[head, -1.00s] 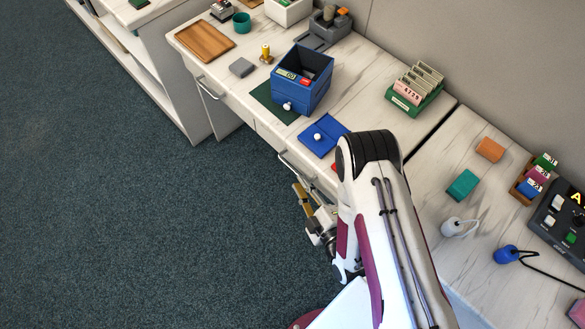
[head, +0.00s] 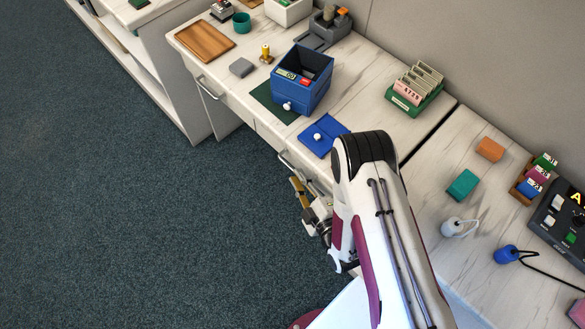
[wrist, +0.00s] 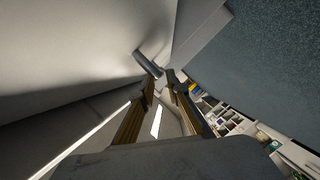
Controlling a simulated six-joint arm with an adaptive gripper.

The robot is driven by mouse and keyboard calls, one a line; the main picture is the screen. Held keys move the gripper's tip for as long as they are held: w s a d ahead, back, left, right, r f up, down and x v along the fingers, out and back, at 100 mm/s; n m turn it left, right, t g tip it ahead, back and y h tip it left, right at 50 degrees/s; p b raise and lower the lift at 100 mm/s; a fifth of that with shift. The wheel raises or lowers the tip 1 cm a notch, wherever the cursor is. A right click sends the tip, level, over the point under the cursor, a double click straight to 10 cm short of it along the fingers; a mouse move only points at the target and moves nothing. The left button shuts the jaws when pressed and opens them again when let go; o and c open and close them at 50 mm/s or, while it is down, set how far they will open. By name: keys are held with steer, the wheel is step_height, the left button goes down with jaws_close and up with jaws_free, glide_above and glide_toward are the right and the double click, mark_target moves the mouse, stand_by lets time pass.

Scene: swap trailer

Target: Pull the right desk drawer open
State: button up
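The right desk drawer (head: 267,135) is in the desk's front below the blue lid, and it looks closed. Its bar handle (head: 292,166) shows in the head view, its right end running toward my arm. In the wrist view the grey handle bar (wrist: 147,63) lies just ahead of the fingertips, its near end close to the gap between them. My gripper (head: 296,184) is just below and in front of the handle. In the wrist view its two fingers (wrist: 161,80) are apart with a narrow gap. I cannot tell whether they touch the bar.
On the desk stand a blue box (head: 301,80), a blue lid (head: 322,136) with a white knob, and a green card rack (head: 414,92). A left drawer handle (head: 208,89) sticks out farther along. The floor (head: 130,210) before the desk is clear.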

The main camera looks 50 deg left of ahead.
mark_target(293, 169)
steer(key=shift+x, duration=2.25)
jaws_close()
